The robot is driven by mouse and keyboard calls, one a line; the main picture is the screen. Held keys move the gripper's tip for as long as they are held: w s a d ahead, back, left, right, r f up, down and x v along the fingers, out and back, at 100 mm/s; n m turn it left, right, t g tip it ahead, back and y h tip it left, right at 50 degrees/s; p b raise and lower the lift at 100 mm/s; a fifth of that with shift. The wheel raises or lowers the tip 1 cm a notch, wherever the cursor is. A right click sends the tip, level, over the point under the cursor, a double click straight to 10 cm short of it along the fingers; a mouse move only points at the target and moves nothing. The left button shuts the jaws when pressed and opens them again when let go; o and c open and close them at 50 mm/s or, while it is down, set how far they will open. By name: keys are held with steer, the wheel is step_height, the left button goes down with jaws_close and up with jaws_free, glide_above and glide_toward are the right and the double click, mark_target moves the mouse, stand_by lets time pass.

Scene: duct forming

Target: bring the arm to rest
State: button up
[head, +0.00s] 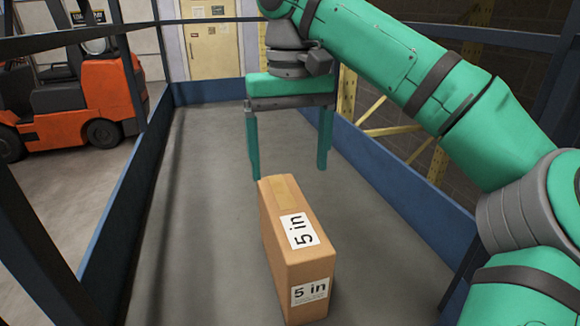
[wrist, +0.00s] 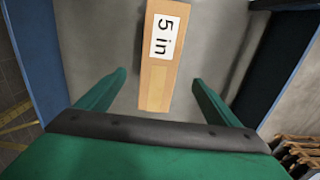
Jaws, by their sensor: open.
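My gripper (head: 288,172) is green, with two long fingers pointing down, spread wide apart. It is open, and nothing shows between its fingers. It hangs above the grey surface, behind the cardboard box in the head view. My green arm reaches in from the right side of that view. In the wrist view my gripper (wrist: 152,88) shows both fingers apart, with the box beyond them, seen through the gap.
A brown cardboard box (head: 272,233) labelled "5 in" stands upright on the grey surface (head: 190,220). Blue side walls (head: 400,200) and dark rails enclose this surface. An orange forklift (head: 85,95) stands outside at left, and a door (head: 210,45) is at the back.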

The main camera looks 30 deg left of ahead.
mark_target(290, 210)
steer(key=shift+f, duration=0.1)
step_height(290, 210, down, 12)
steer(key=shift+f, duration=0.1)
stand_by(0.8)
steer(key=shift+r, duration=0.25)
